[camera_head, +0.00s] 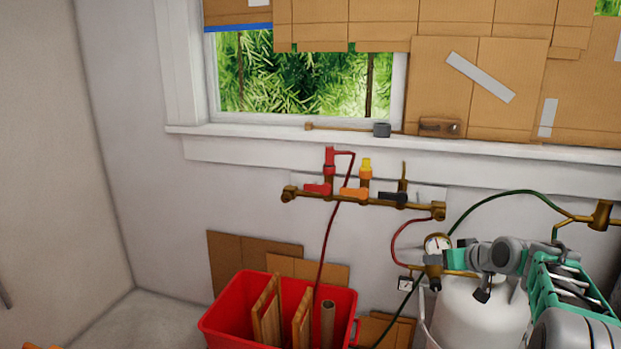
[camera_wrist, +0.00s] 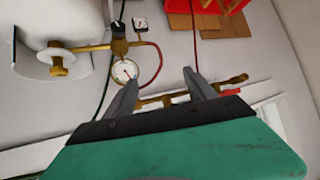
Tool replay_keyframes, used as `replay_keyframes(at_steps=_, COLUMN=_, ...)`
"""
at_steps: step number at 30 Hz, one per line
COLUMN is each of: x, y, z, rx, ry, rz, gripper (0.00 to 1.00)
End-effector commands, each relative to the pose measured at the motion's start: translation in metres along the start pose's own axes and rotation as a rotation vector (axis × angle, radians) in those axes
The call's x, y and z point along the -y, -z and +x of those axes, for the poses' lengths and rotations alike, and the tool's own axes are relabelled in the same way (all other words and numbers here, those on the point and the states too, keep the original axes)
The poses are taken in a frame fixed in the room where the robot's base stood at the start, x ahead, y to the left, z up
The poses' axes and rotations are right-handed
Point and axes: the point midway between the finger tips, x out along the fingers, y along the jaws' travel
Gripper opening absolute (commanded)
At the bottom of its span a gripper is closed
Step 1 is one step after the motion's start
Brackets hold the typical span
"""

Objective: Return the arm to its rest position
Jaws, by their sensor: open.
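My gripper (camera_wrist: 159,80) is open in the wrist view, its two grey fingers spread with nothing between them. The wrist picture is turned roughly upside down, with the wall manifold (camera_wrist: 165,99) showing beyond the fingers. A round pressure gauge (camera_wrist: 124,71) shows close to the left finger; I cannot tell the distance. In the head view my green and grey arm (camera_head: 563,290) reaches in from the lower right, in front of the white gas tank (camera_head: 470,315). The fingertips are not clear in that view.
The gauge (camera_head: 437,243), brass fittings, a green hose (camera_head: 497,200) and a red hose are near my arm. A manifold (camera_head: 365,197) with coloured valves is on the wall below the window sill (camera_head: 260,130). A red crate (camera_head: 240,322) holds boards and a tube.

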Motion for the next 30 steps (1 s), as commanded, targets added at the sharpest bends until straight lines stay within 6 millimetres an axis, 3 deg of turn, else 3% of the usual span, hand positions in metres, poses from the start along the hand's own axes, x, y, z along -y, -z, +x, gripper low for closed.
replay_keyframes(at_steps=1, x=0.047, y=0.027, z=-0.036, rx=0.067, ry=0.007, rz=-0.008, gripper=0.65)
replay_keyframes(at_steps=5, x=0.138, y=0.008, z=-0.105, rx=0.271, ry=-0.010, rz=0.007, gripper=0.65)
replay_keyframes(at_steps=6, x=0.161, y=-0.003, z=-0.130, rx=0.331, ry=-0.020, rz=0.013, gripper=0.65)
replay_keyframes(at_steps=9, x=0.207, y=-0.037, z=-0.194, rx=0.473, ry=-0.052, rz=0.027, gripper=0.65)
replay_keyframes(at_steps=12, x=0.232, y=-0.073, z=-0.246, rx=0.582, ry=-0.087, rz=0.040, gripper=0.65)
replay_keyframes(at_steps=14, x=0.238, y=-0.092, z=-0.267, rx=0.629, ry=-0.105, rz=0.048, gripper=0.65)
replay_keyframes(at_steps=16, x=0.246, y=-0.107, z=-0.280, rx=0.661, ry=-0.119, rz=0.055, gripper=0.65)
replay_keyframes(at_steps=19, x=0.248, y=-0.117, z=-0.284, rx=0.678, ry=-0.128, rz=0.060, gripper=0.65)
replay_keyframes(at_steps=30, x=0.247, y=-0.118, z=-0.282, rx=0.676, ry=-0.127, rz=0.061, gripper=0.65)
